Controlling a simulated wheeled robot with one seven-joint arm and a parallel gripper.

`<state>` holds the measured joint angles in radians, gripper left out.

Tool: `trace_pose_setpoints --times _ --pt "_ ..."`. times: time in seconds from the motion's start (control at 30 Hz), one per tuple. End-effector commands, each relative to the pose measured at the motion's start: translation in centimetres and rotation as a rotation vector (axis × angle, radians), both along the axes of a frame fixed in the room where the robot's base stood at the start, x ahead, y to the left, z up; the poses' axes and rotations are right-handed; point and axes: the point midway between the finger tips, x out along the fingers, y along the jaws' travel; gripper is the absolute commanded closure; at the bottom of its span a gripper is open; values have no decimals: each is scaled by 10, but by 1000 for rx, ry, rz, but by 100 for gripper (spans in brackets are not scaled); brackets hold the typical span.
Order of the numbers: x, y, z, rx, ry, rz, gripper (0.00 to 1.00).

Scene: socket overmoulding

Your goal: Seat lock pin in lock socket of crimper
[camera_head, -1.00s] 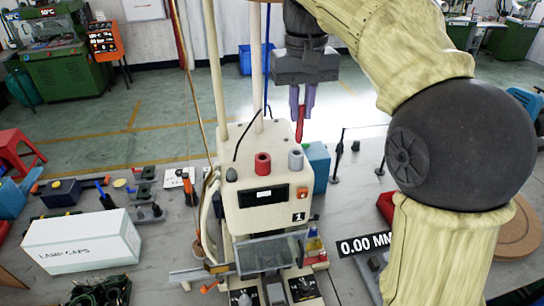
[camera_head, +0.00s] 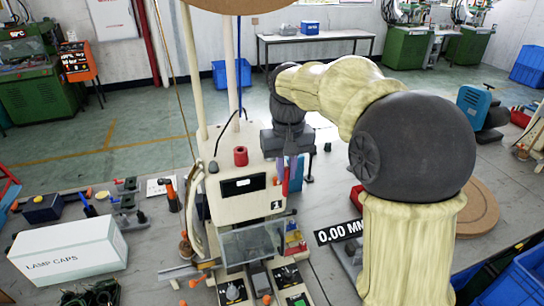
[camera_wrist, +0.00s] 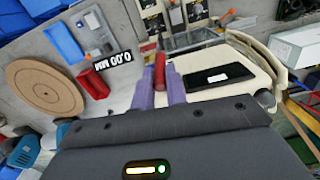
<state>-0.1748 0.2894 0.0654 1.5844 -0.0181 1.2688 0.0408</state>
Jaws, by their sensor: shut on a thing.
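My gripper (camera_head: 288,182) is shut on a red lock pin (camera_wrist: 160,72), which lies between its two purple fingers in the wrist view. In the head view the fingers point down, in front of the right side of the cream crimper (camera_head: 222,206). The pin shows there as a thin red strip (camera_head: 286,182). The crimper has a dark display (camera_head: 243,184) and a red cylinder (camera_head: 240,156) on top. The wrist view also shows the crimper (camera_wrist: 232,58), to the right of the fingers. I cannot make out the lock socket; part of the crimper is hidden by my gripper.
A white LAMP CAPS box (camera_head: 68,250) stands at the left of the bench. A 0.00 MM readout (camera_head: 340,232) and a round wooden board (camera_head: 478,208) lie to the right. A clear guard (camera_head: 252,243) fronts the crimper. Cream posts rise behind it.

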Motion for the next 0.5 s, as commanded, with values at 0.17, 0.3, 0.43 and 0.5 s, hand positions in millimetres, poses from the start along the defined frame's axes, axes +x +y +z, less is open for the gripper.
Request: trace_pose_setpoints --times 0.17,0.3,0.43,0.5 --pt "7 -18 -61 -1 9 -35 100" --pt "14 -37 -128 -1 14 -73 100" --pt "20 -55 -194 1 15 -110 100" --pt "23 -65 -228 0 14 -130 100"
